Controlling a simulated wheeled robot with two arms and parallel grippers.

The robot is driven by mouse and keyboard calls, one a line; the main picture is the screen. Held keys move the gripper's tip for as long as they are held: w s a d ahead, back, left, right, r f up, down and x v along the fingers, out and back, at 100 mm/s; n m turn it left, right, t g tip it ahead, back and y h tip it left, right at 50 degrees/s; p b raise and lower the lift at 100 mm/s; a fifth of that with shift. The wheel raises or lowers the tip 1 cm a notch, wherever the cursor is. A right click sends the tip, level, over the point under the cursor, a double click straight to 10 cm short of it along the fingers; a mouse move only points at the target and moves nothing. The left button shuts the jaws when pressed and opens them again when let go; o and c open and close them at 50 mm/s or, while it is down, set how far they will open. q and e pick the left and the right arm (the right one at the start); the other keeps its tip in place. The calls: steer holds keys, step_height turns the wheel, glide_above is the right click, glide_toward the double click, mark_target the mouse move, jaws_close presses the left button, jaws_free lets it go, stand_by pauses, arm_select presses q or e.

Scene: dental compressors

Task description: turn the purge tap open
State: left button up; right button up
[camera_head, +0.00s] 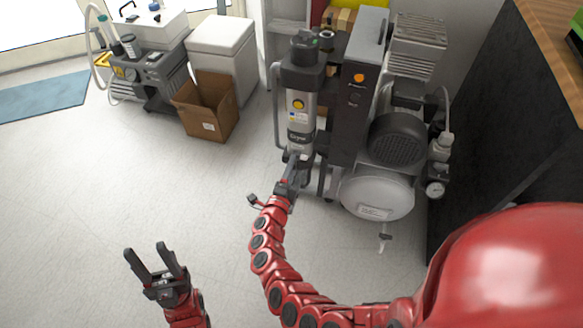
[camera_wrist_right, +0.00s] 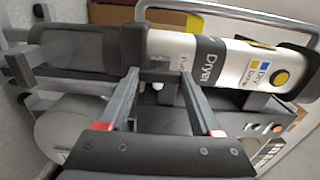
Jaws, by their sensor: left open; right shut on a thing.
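The dryer column (camera_head: 300,105) is a grey and white upright cylinder with a dark head and dark base, left of the compressor. The purge tap (camera_wrist_right: 159,68) is a small grey part low on the column, beside a partly covered label, in the right wrist view. My right gripper (camera_head: 293,168) reaches the column's foot, and its fingers (camera_wrist_right: 158,72) stand on either side of the tap, shut on it. The fingers hide much of the tap, so its turn angle is unclear. My left gripper (camera_head: 152,256) is open and empty above the floor.
The compressor with its white tank (camera_head: 375,197) and gauge (camera_head: 436,189) stands right of the dryer. A dark cabinet (camera_head: 490,120) bounds the right side. An open cardboard box (camera_head: 208,108), a white bin (camera_head: 222,50) and a small unit (camera_head: 150,75) stand back left. The left floor is clear.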

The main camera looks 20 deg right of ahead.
stand_by(0.3)
steer(key=o, duration=1.4)
steer(key=p+v, duration=0.3)
steer(key=v, duration=1.4)
steer(key=shift+s+a, duration=0.15)
steer(key=shift+a, duration=0.05)
